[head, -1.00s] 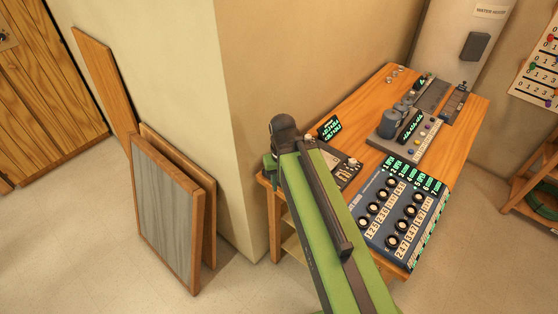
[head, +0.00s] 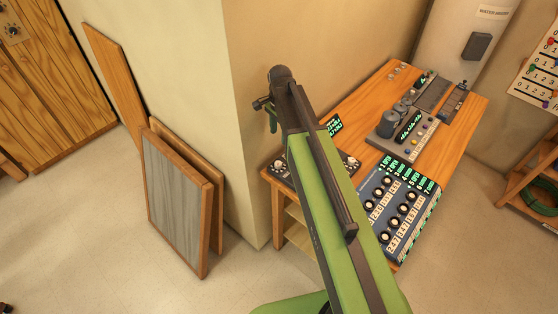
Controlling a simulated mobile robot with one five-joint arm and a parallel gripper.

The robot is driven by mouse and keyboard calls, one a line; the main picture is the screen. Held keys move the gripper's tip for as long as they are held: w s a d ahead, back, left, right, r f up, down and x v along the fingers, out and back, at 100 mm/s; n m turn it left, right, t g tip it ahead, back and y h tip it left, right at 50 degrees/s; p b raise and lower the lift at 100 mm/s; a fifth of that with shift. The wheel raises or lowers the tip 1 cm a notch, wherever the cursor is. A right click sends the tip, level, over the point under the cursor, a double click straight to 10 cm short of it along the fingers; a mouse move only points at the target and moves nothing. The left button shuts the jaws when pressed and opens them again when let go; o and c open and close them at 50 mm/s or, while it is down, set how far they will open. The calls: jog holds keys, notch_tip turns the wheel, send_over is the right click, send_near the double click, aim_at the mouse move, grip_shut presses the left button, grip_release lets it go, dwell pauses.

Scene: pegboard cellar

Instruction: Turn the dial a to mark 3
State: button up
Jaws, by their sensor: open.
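No dial lettered a can be read. A blue panel (head: 386,205) on the table carries several black-and-white round knobs with number plates below them and green lit text along its top. A smaller grey device (head: 279,169) with knobs stands at the table's left corner, mostly hidden behind my arm; its small green-lit screen (head: 333,126) shows beside the arm. My gripper (head: 267,112) is at the far end of my green arm, open, in front of the wall corner and apart from the knobs. Its fingers are small and partly hidden.
The wooden table (head: 371,95) also holds a grey console (head: 402,128) with a cylinder and lit display. A wall corner (head: 240,130) stands close left of my gripper. Framed boards (head: 178,205) lean on the left wall. A wooden rack (head: 535,185) is at right.

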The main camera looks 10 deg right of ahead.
aim_at(279, 163)
jog(key=f+b, duration=1)
jog(key=f, duration=0.1)
jog(key=f+b, duration=0.6)
jog(key=shift+w, duration=0.25)
jog(key=shift+r, duration=0.1)
grip_shut()
